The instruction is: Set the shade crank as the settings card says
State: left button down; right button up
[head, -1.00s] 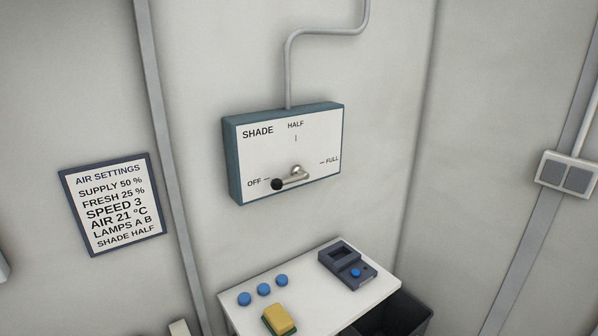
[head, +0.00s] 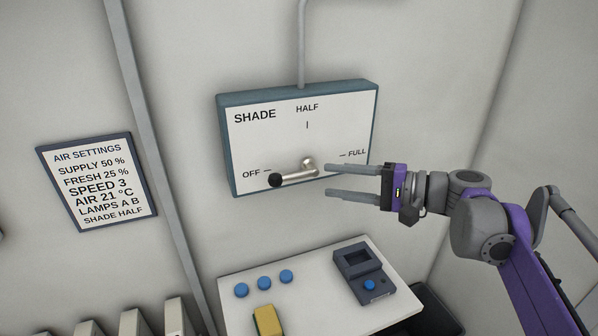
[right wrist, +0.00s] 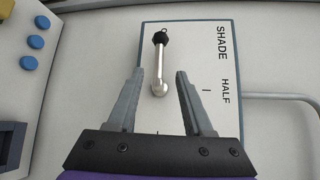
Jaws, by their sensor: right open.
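The shade box (head: 352,112) on the wall has a white face marked OFF, HALF and FULL. Its metal crank (head: 297,177) with a black knob (head: 275,180) points left, to the OFF mark. The settings card (head: 98,180) on the wall at left reads SHADE HALF. My right gripper (head: 328,181) is open and empty, with its fingers pointing left toward the crank's pivot. In the right wrist view, the crank (right wrist: 158,68) shows between and beyond the open fingers (right wrist: 158,72). My left gripper is not in view.
A white table (head: 320,280) stands below the box. On it are blue round caps (head: 264,283), a yellow and green sponge (head: 267,320) and a dark meter (head: 364,275). A dark bin (head: 437,308) is at its right. A conduit (head: 301,45) runs up from the box.

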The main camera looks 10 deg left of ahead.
aim_at(294, 178)
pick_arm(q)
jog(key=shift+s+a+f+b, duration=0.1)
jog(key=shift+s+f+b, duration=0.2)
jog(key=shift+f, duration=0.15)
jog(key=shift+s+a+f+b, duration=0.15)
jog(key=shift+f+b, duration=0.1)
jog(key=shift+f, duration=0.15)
pick_arm(e)
jog(key=x, duration=1)
jog(key=shift+s+a, duration=0.1)
jog(key=shift+a, duration=0.15)
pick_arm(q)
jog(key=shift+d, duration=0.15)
pick_arm(e)
jog(key=shift+c, duration=0.3)
grip_shut()
